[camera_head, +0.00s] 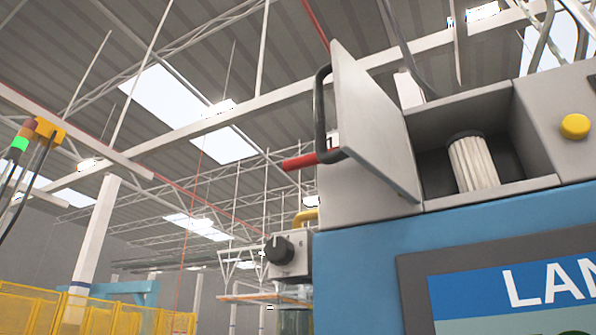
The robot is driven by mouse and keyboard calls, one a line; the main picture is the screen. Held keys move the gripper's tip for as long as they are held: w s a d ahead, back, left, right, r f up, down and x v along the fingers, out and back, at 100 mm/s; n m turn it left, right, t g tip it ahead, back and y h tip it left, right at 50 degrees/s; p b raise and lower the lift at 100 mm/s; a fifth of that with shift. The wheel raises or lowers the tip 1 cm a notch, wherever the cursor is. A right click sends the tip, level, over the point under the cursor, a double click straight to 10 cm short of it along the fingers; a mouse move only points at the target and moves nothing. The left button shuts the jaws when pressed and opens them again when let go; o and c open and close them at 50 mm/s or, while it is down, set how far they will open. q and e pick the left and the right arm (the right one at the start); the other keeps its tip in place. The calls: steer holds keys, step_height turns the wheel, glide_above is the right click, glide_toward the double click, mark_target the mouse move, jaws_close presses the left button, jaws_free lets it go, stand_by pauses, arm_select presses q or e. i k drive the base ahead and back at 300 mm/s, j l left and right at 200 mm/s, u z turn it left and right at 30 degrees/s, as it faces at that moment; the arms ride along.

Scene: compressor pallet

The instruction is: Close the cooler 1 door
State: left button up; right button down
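The cooler 1 door (372,125) is a grey panel standing open at the left side of a grey compartment on top of a blue machine. It has a dark curved handle (320,110) on its left face, and a "1" label shows beside the handle's lower end. The open compartment (462,110) holds a white pleated filter cylinder (472,163). Neither of my grippers shows in the head view.
The blue machine (350,270) with a display panel (520,290) fills the lower right. A yellow button (575,126) is at the right. A red bar (299,162) and a black knob (278,249) are left of the door. Yellow fencing (110,315) stands far left.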

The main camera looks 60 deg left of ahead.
mark_target(371, 129)
steer(key=k+j, duration=0.1)
steer(key=j, duration=0.3)
steer(key=k+j, duration=0.1)
steer(key=j, duration=0.25)
steer(key=k+j, duration=0.15)
steer(key=j, duration=0.25)
